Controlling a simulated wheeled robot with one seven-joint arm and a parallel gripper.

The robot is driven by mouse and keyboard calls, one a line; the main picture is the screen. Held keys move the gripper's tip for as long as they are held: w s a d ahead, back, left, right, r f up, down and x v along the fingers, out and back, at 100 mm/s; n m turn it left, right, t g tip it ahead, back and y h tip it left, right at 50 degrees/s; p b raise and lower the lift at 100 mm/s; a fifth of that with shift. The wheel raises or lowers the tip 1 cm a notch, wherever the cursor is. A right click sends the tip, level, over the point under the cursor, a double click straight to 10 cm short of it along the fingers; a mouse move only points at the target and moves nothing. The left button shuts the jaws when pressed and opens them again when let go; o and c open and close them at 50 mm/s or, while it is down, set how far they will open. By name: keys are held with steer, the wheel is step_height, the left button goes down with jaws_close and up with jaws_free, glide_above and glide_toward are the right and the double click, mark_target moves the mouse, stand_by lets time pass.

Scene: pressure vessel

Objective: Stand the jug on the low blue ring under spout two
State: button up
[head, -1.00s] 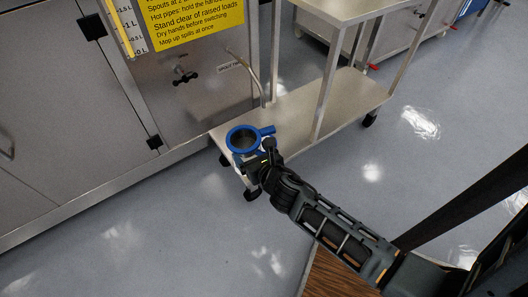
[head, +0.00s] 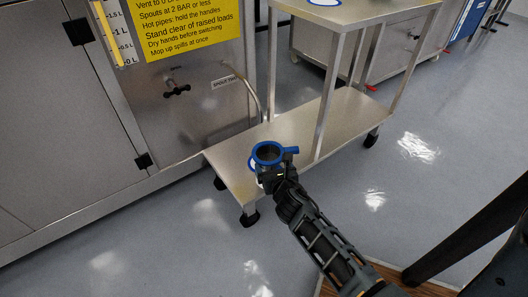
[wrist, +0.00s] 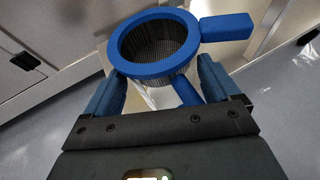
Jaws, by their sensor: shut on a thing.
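The jug (head: 268,153) has a blue rim, a grey inside and a blue arm sticking out to the right. My gripper (head: 270,176) is shut on it and holds it upright over the front end of the trolley's low shelf. In the wrist view the jug (wrist: 155,67) shows between and beyond the fingers; the exact grip is unclear. The low blue ring (head: 251,163) is mostly hidden behind the jug and gripper; only its left edge shows on the shelf. Spout two (head: 257,96) is a thin bent pipe behind the jug, near its label.
The trolley's low shelf (head: 300,132) is otherwise bare. A trolley post (head: 326,110) rises right of the jug. Another blue ring (head: 323,2) lies on the upper shelf. A black valve handle (head: 177,91) juts from the steel cabinet. Floor is clear in front.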

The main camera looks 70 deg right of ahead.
mark_target(266, 144)
steer(key=w+d, duration=0.2)
steer(key=d, duration=0.1)
steer(key=w+d+b, duration=0.1)
steer(key=w+d, duration=0.1)
steer(key=d, duration=0.1)
steer(key=w+d, duration=0.3)
steer(key=shift+w+d+b, duration=0.1)
steer(key=shift+d+b, duration=0.2)
steer(key=shift+d, duration=0.1)
step_height(266, 144, down, 4)
steer(key=b, duration=0.3)
steer(key=shift+a+r, duration=0.1)
steer(key=shift+r, duration=0.15)
steer(key=shift+f, duration=0.1)
steer(key=o, duration=1.2)
